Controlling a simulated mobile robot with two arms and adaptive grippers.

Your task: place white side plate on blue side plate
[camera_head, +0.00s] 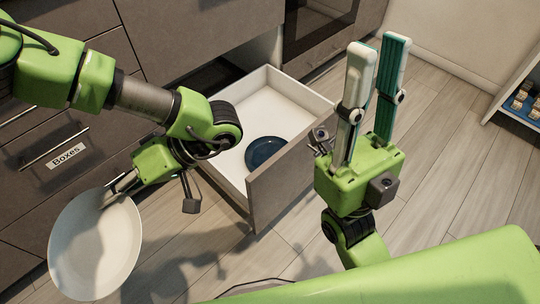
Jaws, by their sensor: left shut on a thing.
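The white side plate (95,250) is at the lower left, held tilted with its face toward the camera. My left gripper (122,186) is shut on its upper rim; the fingertips are partly hidden by the plate. The blue side plate (264,152) lies inside the open drawer (292,94), near the drawer's front panel, which hides part of it. The white plate is outside the drawer, to its left and apart from the blue plate. My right gripper (378,62) points up to the right of the drawer, with its two fingers apart and nothing between them.
The cabinet front with a drawer labelled "Boxes" (67,154) is behind the white plate. An oven (318,30) stands beyond the open drawer. A shelf with small items (522,100) is at the right edge. The wooden floor (450,150) at right is clear.

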